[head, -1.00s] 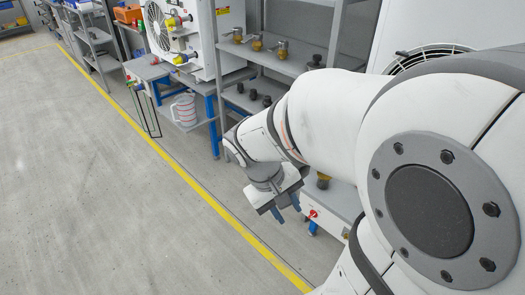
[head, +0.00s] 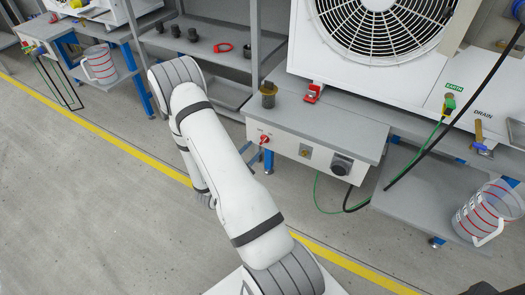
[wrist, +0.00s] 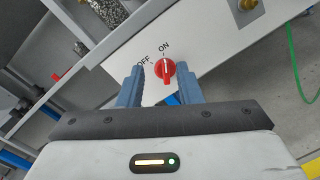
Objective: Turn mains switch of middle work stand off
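The red mains switch (head: 265,139) is on the front panel of the work stand (head: 345,125) in the head view. In the wrist view the red rotary knob (wrist: 166,73) sits on the pale panel with OFF and ON printed above it. Its grip bar runs roughly up and down in the picture, with its upper end towards ON. My gripper (wrist: 159,70) is open in front of the panel, its blue-grey fingers on either side of the knob. The knob appears nearer the right finger; contact is not clear. In the head view my arm hides most of the gripper.
A white fan unit (head: 375,45) stands on the work stand, with a green cable (head: 437,130) and a black hose at right. Measuring jugs (head: 488,212) stand on low shelves. A grey shelf (head: 215,45) is behind my arm. The floor at left is clear.

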